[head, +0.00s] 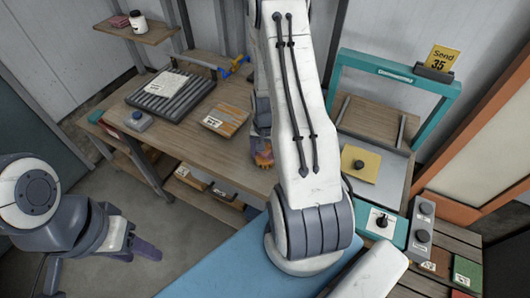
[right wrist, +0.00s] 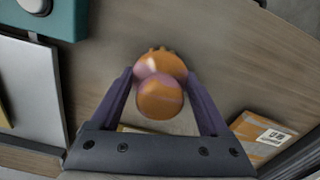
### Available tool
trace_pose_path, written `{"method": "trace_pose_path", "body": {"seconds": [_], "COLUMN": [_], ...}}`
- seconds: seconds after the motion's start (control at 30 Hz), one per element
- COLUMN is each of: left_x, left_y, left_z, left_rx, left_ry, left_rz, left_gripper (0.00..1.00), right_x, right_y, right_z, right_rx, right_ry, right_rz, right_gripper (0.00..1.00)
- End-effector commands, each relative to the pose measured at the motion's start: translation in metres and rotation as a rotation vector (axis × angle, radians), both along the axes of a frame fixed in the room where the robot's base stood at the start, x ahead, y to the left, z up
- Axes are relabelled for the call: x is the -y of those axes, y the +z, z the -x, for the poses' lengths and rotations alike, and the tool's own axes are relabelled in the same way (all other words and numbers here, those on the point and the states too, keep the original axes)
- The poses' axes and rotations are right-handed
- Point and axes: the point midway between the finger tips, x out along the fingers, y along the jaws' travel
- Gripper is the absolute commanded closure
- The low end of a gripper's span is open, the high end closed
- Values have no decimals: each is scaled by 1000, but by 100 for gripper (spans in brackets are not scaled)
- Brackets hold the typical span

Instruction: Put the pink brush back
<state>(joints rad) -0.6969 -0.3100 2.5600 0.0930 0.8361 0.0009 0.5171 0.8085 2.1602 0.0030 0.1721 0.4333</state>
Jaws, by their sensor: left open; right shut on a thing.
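My right gripper (right wrist: 172,100) is shut on a rounded orange and pink thing (right wrist: 160,98) with a short jagged edge at its far end. I cannot tell for sure that it is the pink brush. In the head view the orange end (head: 264,158) shows just below the right gripper, above the front edge of the wooden bench (head: 200,142). My right arm hides part of the bench. My left gripper (head: 140,250) is open and empty at the lower left, over the floor, away from the bench. No other pink brush is clear.
To the right stands a teal frame (head: 398,75) with a yellow sheet (head: 361,164). A sign (head: 441,58) reads "Send 35". A blue surface (head: 225,262) lies in front.

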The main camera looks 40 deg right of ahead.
Motion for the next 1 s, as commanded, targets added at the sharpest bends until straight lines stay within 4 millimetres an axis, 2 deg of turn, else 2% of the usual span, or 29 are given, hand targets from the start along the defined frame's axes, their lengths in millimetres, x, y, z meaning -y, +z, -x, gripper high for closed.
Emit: {"method": "trace_pose_path", "body": {"seconds": [0.03,0.07,0.1,0.3,0.4,0.47,0.57,0.8,1.0], "left_x": [0,0,0,0,0,0,0,0,0], "left_y": [-1,-1,-1,0,4,0,-3,-11,-15], "left_z": [0,0,0,0,0,0,0,0,0], "left_rx": [0,0,0,0,0,0,0,0,0], "left_ry": [0,0,0,0,0,0,0,-1,-1], "left_rz": [0,0,0,0,0,0,0,0,0], "left_gripper": [50,50,50,50,50,50,50,50,50], "right_x": [0,0,0,0,0,1,1,1,1], "right_y": [-1,-1,-1,0,6,9,23,71,105], "right_z": [0,0,0,0,0,-1,-2,-2,-1], "right_rx": [0,0,0,0,1,4,6,6,3], "right_ry": [0,0,0,0,0,0,0,0,0], "right_rz": [0,0,0,0,1,2,3,4,3], "right_gripper": [13,1,0,0,0,0,0,0,0]}}
